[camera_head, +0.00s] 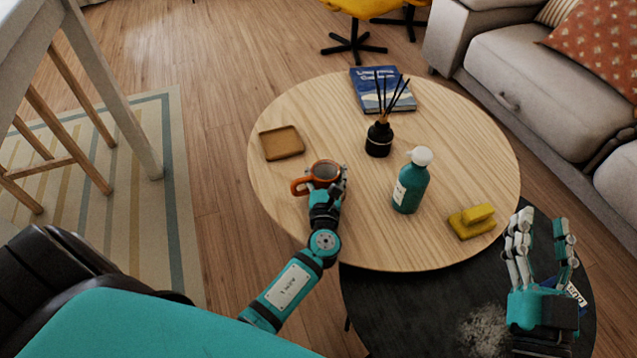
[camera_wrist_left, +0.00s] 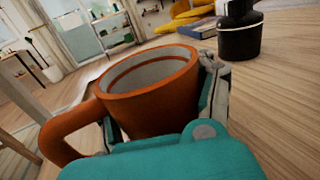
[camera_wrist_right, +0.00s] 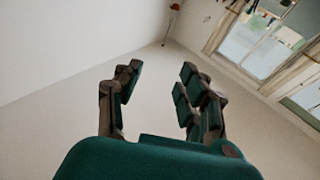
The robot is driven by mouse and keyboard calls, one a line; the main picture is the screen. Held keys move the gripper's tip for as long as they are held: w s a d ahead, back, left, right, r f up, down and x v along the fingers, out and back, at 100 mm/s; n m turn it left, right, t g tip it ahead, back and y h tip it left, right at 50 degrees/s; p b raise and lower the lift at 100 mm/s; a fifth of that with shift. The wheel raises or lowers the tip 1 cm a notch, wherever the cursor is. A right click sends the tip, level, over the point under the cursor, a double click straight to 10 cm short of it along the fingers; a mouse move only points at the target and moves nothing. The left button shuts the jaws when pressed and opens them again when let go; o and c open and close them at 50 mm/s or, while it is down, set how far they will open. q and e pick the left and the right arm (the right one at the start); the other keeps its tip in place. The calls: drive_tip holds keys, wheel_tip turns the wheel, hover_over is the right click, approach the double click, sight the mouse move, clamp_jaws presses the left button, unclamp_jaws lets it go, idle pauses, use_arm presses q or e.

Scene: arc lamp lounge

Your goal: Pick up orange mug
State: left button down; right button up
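The orange mug (camera_head: 312,180), pale grey inside, is on the left part of the round wooden table, with its handle toward the left. My left gripper (camera_head: 328,188) is around it from the near side. In the left wrist view the mug (camera_wrist_left: 152,95) fills the space between the fingers (camera_wrist_left: 165,110); one finger lies along its right side, the other is partly hidden beside the handle. Whether its base touches the table is hidden. My right gripper (camera_head: 540,245) is open and empty above the dark lower table; its parted fingers show in the right wrist view (camera_wrist_right: 155,95).
The wooden table (camera_head: 290,230) also holds a brown square tray (camera_head: 282,143), a black reed diffuser (camera_head: 379,139), a teal bottle (camera_head: 410,185), a yellow sponge-like object (camera_head: 472,222) and a blue book (camera_head: 382,90). A dark table (camera_head: 400,310) stands nearer. A sofa (camera_head: 540,80) is at right.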

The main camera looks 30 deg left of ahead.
use_arm(q)
drive_tip(key=shift+r, duration=0.15)
idle(0.4)
drive_tip(key=shift+r, duration=0.1)
wheel_tip(320, 180, up, 3)
drive_tip(key=p, duration=0.2)
drive_tip(key=shift+r+p, duration=0.2)
drive_tip(key=shift+p, duration=0.1)
drive_tip(key=v, duration=0.4)
drive_tip(key=a+p+v, duration=0.1)
drive_tip(key=v, duration=0.4)
drive_tip(key=s+a+r+p+v, duration=0.1)
drive_tip(key=v, duration=0.4)
drive_tip(key=shift+v, duration=0.9)
use_arm(e)
drive_tip(key=s+d+f+g+h, duration=0.2)
drive_tip(key=s+f+g, duration=0.2)
drive_tip(key=f+g, duration=0.2)
drive_tip(key=s+d+f+g+h, duration=0.1)
drive_tip(key=s+f+g, duration=0.3)
drive_tip(key=f, duration=0.7)
drive_tip(key=shift+d+f+m+g+h, duration=0.2)
drive_tip(key=shift+d+m+g+h, duration=0.15)
drive_tip(key=shift+d+g, duration=0.65)
use_arm(q)
drive_tip(key=shift+s, duration=0.15)
use_arm(e)
drive_tip(key=shift+a, duration=0.15)
